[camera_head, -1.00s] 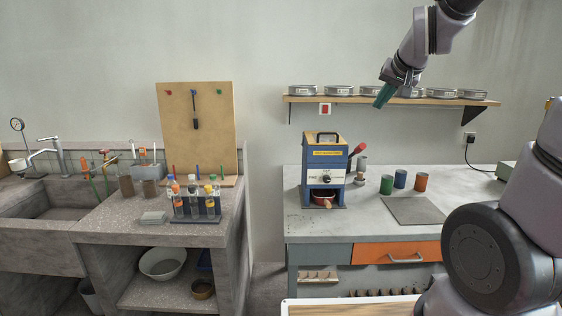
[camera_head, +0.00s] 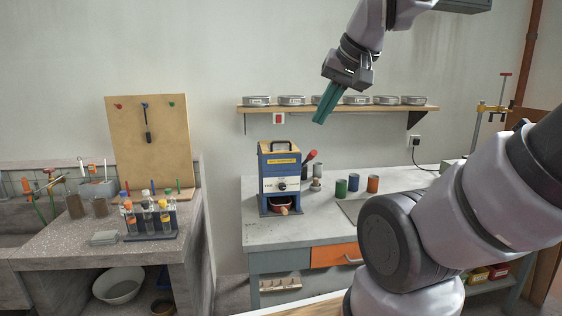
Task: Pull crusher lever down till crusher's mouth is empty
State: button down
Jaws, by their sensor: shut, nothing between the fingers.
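The crusher (camera_head: 280,178), a blue and cream box with a yellow label and a black top handle, stands on the concrete bench (camera_head: 262,235). Its lever (camera_head: 309,158), with a red grip, slants up at the crusher's right side. A reddish pan (camera_head: 282,205) sits in the opening at the crusher's base. The crusher's mouth cannot be made out from here. My gripper (camera_head: 321,118), with green fingers, is shut and empty. It hangs in the air above the lever in the picture, in front of the shelf, touching nothing I can see.
A shelf (camera_head: 355,108) with several round tins runs along the wall behind my gripper. Green (camera_head: 340,188), blue (camera_head: 353,182) and orange (camera_head: 373,184) cups stand right of the crusher. A bottle rack (camera_head: 150,236) stands on the left counter. The bench front is clear.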

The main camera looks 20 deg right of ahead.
aim_at(313, 153)
jog(key=l+u, duration=0.9)
jog(key=l, duration=0.35)
jog(key=k+l+u, duration=0.1)
jog(key=l, duration=0.35)
jog(key=k+l+u, duration=0.1)
jog(key=l, duration=0.4)
jog(key=k+l, duration=0.2)
jog(key=l, duration=0.2)
jog(key=k+l+u, duration=0.15)
jog(key=l, duration=0.3)
jog(key=k+l, duration=0.1)
jog(key=l, duration=0.25)
jog(key=k+l, duration=0.1)
jog(key=l, duration=0.65)
jog(key=i+j, duration=0.4)
jog(key=i, duration=0.1)
